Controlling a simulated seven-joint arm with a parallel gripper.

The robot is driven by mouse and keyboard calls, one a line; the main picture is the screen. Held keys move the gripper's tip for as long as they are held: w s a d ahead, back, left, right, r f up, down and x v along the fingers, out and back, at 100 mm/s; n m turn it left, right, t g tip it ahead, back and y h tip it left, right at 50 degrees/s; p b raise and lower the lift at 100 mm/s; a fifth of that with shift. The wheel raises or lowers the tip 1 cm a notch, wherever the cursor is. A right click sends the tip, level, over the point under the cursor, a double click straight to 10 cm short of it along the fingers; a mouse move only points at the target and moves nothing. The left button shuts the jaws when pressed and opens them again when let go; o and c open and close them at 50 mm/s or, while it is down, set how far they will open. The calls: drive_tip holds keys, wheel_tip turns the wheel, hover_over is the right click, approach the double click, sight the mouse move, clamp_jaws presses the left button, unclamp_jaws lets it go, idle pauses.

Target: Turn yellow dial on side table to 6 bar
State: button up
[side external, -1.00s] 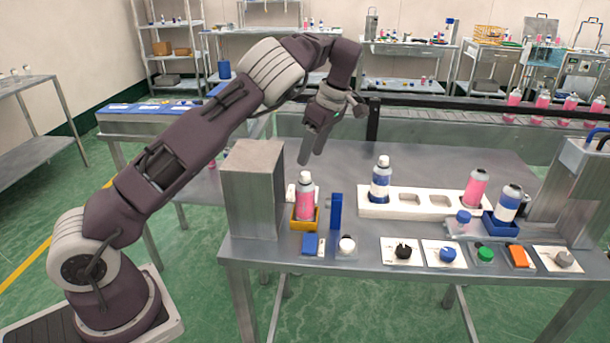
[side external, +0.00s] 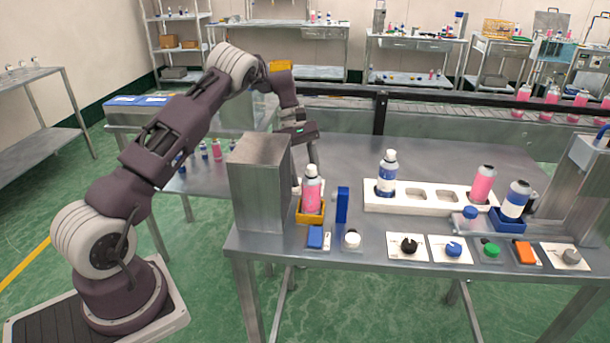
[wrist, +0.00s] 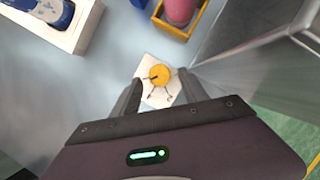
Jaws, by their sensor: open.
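The yellow dial (wrist: 160,74) sits on a white plate (wrist: 160,96) with dark scale marks, in the middle of the wrist view. A dark pointer mark shows toward the dial's left side; the scale figures are too small to read. My gripper (wrist: 158,80) is open and empty, with one finger on each side of the dial in this view. I cannot tell whether the fingers touch it or are still above it. In the side external view my gripper (side external: 312,153) points down behind the grey metal box (side external: 258,190), and the dial is hidden there.
A white rack (side external: 403,207) with cans is to the right. Several controls, including a black dial (side external: 408,245), line the front edge.

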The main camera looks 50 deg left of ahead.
drive_tip(key=shift+d+f, duration=0.15)
drive_tip(key=shift+f, duration=0.2)
clamp_jaws()
drive_tip(key=shift+w+m+g, duration=0.15)
drive_tip(key=shift+m+g, duration=0.35)
drive_tip(key=shift+m, duration=1)
unclamp_jaws()
drive_tip(key=v, duration=0.6)
drive_tip(key=shift+w, duration=0.1)
drive_tip(key=shift+r, duration=0.55)
